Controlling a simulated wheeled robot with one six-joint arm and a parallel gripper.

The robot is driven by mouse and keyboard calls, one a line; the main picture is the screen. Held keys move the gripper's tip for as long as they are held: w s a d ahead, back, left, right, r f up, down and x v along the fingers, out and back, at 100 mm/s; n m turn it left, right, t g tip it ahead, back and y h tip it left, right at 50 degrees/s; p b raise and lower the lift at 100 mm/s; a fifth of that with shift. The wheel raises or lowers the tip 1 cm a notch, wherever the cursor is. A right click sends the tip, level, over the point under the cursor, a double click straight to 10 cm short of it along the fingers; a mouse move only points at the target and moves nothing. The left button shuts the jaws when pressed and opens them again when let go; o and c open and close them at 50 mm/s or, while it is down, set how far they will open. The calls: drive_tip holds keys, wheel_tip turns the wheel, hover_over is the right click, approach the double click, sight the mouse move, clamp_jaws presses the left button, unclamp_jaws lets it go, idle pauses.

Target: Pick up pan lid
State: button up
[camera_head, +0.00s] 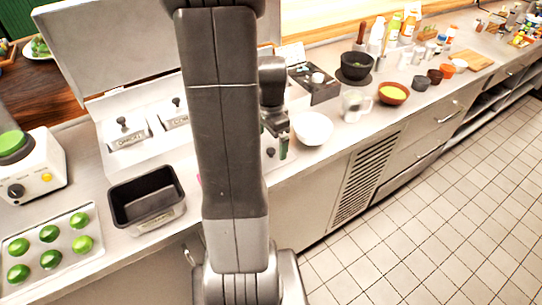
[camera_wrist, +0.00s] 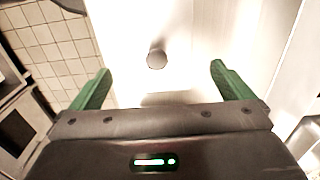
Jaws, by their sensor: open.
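Two pan lids with dark knobs show in the head view, the left lid (camera_head: 127,136) and another lid (camera_head: 174,119) beside it, set in a steel counter unit; my arm hides what lies farther right. My gripper (camera_head: 277,148) hangs over the counter, to the right of those lids. In the wrist view my gripper (camera_wrist: 160,72) has its green fingers wide apart, with nothing between them. A round knob (camera_wrist: 156,59) on a bright, washed-out surface shows beyond the fingers, roughly centred between them. The edges of its lid are hard to make out.
A black bin (camera_head: 147,205) and a tray of limes (camera_head: 82,256) sit at the left. A white bowl (camera_head: 312,129), a clear jug (camera_head: 355,106) and a brown bowl (camera_head: 393,94) stand right of my gripper. A raised steel cover (camera_head: 110,45) stands behind the lids.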

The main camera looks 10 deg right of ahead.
sight(271, 150)
drive_tip(key=shift+s+f+p, duration=0.2)
drive_tip(key=shift+f+p, duration=0.15)
drive_tip(key=shift+f, duration=2)
drive_tip(key=shift+c, duration=0.4)
drive_tip(key=c, duration=0.8)
drive_tip(key=shift+r, duration=0.1)
